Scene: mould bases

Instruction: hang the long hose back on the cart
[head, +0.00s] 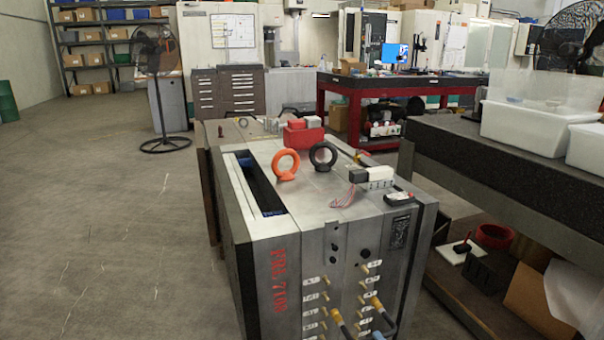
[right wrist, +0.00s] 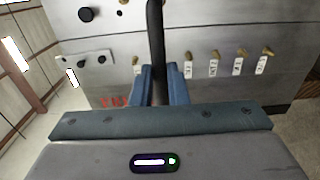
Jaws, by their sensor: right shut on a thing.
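In the right wrist view, a black hose (right wrist: 156,38) runs up from between the fingers of my right gripper (right wrist: 160,72), which is shut on it. The hose passes in front of the mould base's grey face. In the head view, two hoses with yellow ends (head: 341,322) (head: 379,305) show at the ports low on the mould base (head: 300,265); their lower parts run out of the frame. I cannot tell which of them I hold, or whether the held hose is the long one. No cart can be clearly made out.
The mould base carries an orange ring (head: 286,164), a black ring (head: 323,156) and small devices on top. Several brass ports with white labels line its face. A dark-topped bench (head: 500,160) stands close on the right. The floor (head: 100,220) on the left is clear.

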